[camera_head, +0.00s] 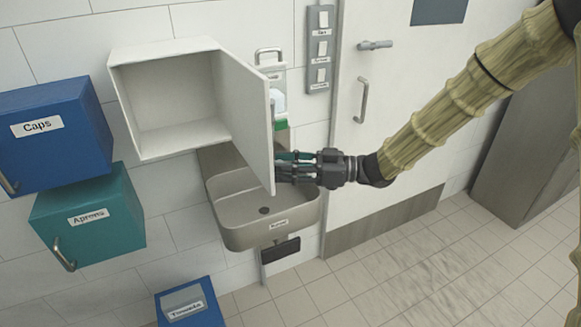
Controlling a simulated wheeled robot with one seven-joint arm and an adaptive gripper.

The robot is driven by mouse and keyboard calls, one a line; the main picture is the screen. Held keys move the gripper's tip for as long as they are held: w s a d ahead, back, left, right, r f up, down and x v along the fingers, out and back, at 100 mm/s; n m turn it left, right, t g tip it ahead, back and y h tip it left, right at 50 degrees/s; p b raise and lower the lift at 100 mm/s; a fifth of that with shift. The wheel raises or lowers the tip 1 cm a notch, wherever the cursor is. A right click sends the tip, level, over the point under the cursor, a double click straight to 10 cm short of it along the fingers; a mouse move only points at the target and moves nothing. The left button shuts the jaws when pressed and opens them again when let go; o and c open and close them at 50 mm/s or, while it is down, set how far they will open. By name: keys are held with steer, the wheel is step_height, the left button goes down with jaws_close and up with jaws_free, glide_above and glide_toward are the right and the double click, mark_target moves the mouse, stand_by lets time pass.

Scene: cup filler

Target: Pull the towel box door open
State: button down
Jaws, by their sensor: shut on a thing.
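The white wall box (190,58), which seems to be the towel box, stands open on the tiled wall, and its inside looks empty. Its door (243,115) is hinged on the right and swung well out from the box, with its inner face towards me. My gripper (287,168) is at the outer side of the door, close to its lower free edge. The fingers are shut on the door's handle, which the fingers and door hide. No label shows on the box or door from here.
A metal sink (261,229) sits below the door. Blue Caps box (52,148) and teal Aprons box (90,233) hang at left; another blue box (190,308) is below.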

steer(key=c, duration=1.2)
jaws_free()
steer(key=shift+w+a+r, duration=0.15)
steer(key=shift+w+r, duration=0.15)
steer(key=shift+c, duration=0.2)
steer(key=shift+o, duration=0.9)
steer(key=shift+w+a+f, duration=0.15)
steer(key=shift+a, duration=0.1)
steer(key=shift+a+f, duration=0.1)
steer(key=shift+a, duration=0.3)
steer(key=s+d, duration=0.1)
steer(key=d, duration=1.2)
steer(key=shift+s+d, duration=0.15)
steer(key=shift+s, duration=0.2)
